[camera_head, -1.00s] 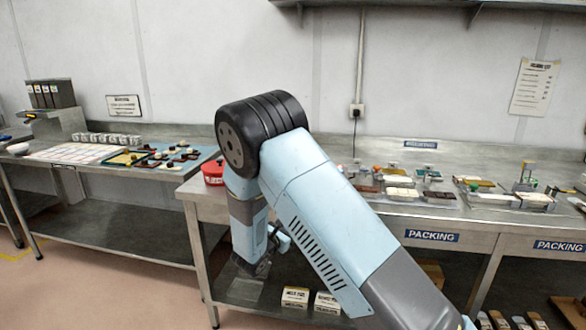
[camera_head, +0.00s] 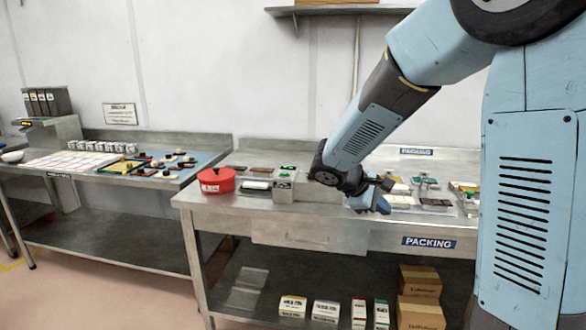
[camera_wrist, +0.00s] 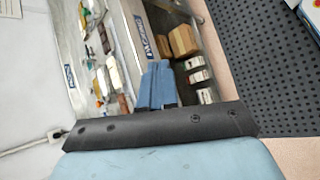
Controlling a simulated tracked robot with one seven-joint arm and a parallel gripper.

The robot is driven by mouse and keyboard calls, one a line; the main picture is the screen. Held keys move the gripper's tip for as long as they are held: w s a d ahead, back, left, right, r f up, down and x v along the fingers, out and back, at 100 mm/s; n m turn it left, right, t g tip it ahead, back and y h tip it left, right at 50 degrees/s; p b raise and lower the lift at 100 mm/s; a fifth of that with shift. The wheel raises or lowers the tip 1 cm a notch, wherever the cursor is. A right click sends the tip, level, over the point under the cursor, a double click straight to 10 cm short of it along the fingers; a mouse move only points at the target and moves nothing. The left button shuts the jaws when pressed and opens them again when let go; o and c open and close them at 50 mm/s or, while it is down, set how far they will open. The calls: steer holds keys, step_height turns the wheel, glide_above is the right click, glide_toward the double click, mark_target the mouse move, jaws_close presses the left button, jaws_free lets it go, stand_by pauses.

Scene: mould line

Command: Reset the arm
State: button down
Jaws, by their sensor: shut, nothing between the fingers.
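My arm reaches in from the right side of the head view, its blue and grey links crossing in front of the packing bench (camera_head: 290,238). My gripper (camera_head: 380,203) hangs at the arm's end, in front of the middle of the packing bench top. In the wrist view, the blue fingers of my gripper (camera_wrist: 157,88) are together with nothing between them. Part of the bench top behind my arm is hidden.
A red pot (camera_head: 217,181) sits at the left of the packing bench. Several trays lie right of my gripper. Cardboard boxes (camera_head: 420,283) and small cartons (camera_head: 292,306) stand on the lower shelf. A second bench (camera_head: 100,222) stands left, with a blue mat (camera_head: 190,163).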

steer(key=s+r+m+t+y, duration=0.1)
steer(key=s+r+m+y, duration=0.3)
steer(key=s, duration=0.8)
steer(key=s+r+m+t+y, duration=0.1)
steer(key=s+r+m+y, duration=0.4)
steer(key=s, duration=0.7)
steer(key=shift+d+r+m, duration=0.25)
steer(key=shift+d+m, duration=0.1)
steer(key=shift+m, duration=0.75)
